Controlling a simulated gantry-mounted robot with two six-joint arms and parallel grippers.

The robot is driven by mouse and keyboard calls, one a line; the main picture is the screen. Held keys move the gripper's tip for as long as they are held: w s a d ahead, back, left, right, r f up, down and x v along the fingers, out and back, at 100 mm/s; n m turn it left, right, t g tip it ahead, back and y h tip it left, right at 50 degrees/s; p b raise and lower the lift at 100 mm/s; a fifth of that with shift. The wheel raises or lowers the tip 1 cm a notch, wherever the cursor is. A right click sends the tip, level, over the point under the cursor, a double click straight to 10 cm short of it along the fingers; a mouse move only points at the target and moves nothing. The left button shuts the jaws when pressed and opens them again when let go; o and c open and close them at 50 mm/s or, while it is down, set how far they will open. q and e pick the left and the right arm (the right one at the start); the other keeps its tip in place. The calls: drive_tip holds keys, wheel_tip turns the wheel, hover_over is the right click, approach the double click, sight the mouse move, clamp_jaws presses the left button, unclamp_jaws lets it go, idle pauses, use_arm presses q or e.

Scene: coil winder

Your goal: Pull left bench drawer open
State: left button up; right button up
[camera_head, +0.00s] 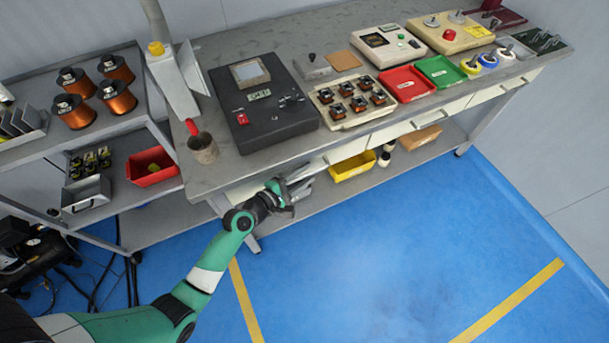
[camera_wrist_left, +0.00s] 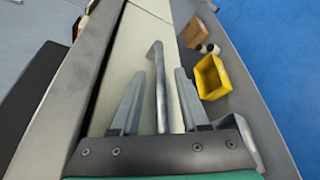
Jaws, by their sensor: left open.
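The left bench drawer (camera_head: 346,151) has a cream front under the bench top and looks shut. Its front (camera_wrist_left: 137,48) also shows in the left wrist view, with a grey bar handle (camera_wrist_left: 159,80) standing out from it. My left gripper (camera_head: 298,189) is at the drawer front, below the bench edge. In the left wrist view my left gripper (camera_wrist_left: 158,82) is open, with the handle bar between its two fingers. I see a gap on each side of the bar. In the head view the gripper hides part of the drawer front. My right gripper is not in view.
The grey bench top (camera_head: 225,170) overhangs the drawer. A yellow bin (camera_head: 352,167) stands on the lower shelf close to my gripper. A shelf rack with a red bin (camera_head: 152,167) stands at left. The blue floor (camera_head: 400,260) in front of the bench is clear.

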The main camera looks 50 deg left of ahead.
use_arm(q)
clamp_jaws()
idle(1.4)
